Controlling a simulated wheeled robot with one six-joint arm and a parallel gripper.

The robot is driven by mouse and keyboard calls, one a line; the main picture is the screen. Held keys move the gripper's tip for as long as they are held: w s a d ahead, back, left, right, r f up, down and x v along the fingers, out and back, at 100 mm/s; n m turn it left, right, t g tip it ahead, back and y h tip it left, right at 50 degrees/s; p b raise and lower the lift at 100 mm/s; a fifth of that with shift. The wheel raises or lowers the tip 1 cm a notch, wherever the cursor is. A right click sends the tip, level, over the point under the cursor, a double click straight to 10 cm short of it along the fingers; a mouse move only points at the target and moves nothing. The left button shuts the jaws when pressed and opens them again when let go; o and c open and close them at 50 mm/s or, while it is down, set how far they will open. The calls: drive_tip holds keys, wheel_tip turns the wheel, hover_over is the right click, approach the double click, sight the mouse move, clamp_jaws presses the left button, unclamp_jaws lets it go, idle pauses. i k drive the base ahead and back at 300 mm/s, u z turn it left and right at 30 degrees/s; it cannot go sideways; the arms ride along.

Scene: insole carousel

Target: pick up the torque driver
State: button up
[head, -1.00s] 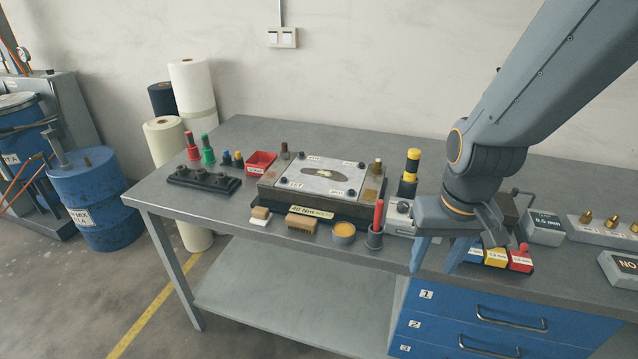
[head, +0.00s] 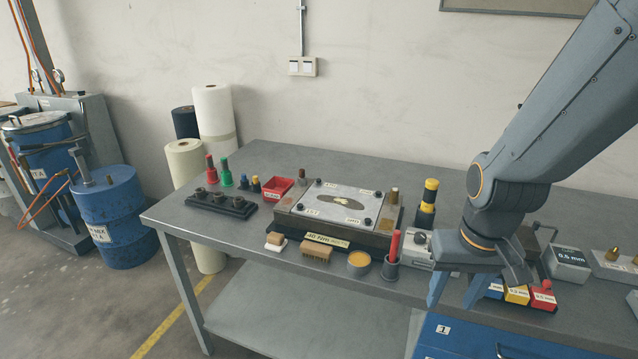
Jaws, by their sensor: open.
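An upright tool with a black-and-yellow banded handle (head: 429,196) stands towards the back of the bench, just left of my arm. It looks like the torque driver, and its lower end is hidden in or behind a dark holder. My gripper (head: 456,300) points down over the front edge of the bench, to the right of and nearer than that tool. Its blue fingers are apart, with nothing seen between them.
A mould plate (head: 338,202) lies left of the tool. Small coloured bins (head: 517,294) sit behind and right of my gripper. The back of the bench is clear.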

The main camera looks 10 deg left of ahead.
sight(428, 205)
drive_tip(key=k, duration=0.5)
drive_tip(key=u, duration=0.8)
drive_tip(key=i, duration=0.8)
drive_tip(key=z, duration=0.75)
drive_tip(key=i, duration=0.5)
